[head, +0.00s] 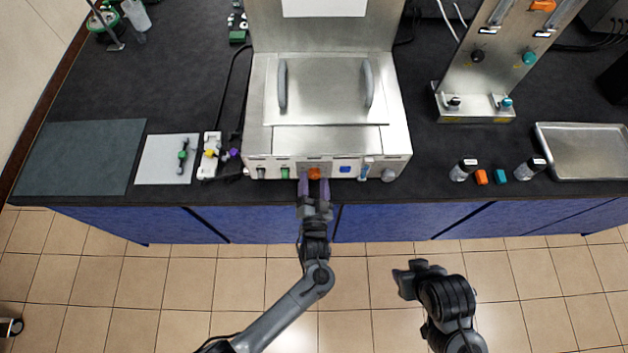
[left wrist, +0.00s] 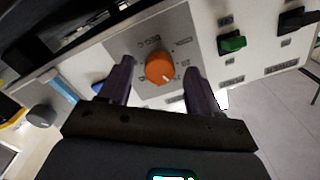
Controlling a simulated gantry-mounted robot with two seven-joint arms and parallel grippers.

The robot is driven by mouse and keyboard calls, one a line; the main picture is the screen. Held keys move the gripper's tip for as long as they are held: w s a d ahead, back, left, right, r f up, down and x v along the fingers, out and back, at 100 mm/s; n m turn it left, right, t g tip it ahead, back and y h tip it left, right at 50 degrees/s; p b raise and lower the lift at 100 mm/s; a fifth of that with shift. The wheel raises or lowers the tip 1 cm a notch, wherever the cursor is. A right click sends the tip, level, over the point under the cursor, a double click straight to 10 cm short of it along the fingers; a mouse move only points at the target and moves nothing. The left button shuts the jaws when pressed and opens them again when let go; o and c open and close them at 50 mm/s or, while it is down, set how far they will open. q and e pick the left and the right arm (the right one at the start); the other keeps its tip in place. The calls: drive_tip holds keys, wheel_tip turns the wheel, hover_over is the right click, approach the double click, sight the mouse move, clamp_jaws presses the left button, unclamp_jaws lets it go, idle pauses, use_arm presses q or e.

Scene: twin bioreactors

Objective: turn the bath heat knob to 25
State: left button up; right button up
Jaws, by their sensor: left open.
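The bath heat knob is the orange round knob (head: 314,173) on the front panel of the steel water bath (head: 395,140). In the left wrist view the knob (left wrist: 160,68) sits on a grey dial plate with a "DEG C" label, and its white pointer mark faces the lower right. The number under the pointer is too small to read. My left gripper (head: 314,184) is open, with its purple fingers on either side of the knob; in the left wrist view the fingers (left wrist: 158,85) stand apart from it. My right gripper (head: 410,278) hangs over the floor, away from the bench.
Beside the knob the panel carries a green switch (left wrist: 232,43), a black switch (left wrist: 297,19), a blue square (head: 345,169) and a grey knob (head: 388,174). Two small bottles (head: 463,170) and a metal tray (head: 590,150) stand to the right. The bench front is clear.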

use_arm(q)
drive_tip(key=s, duration=1)
drive_tip(key=shift+s+d, duration=0.1)
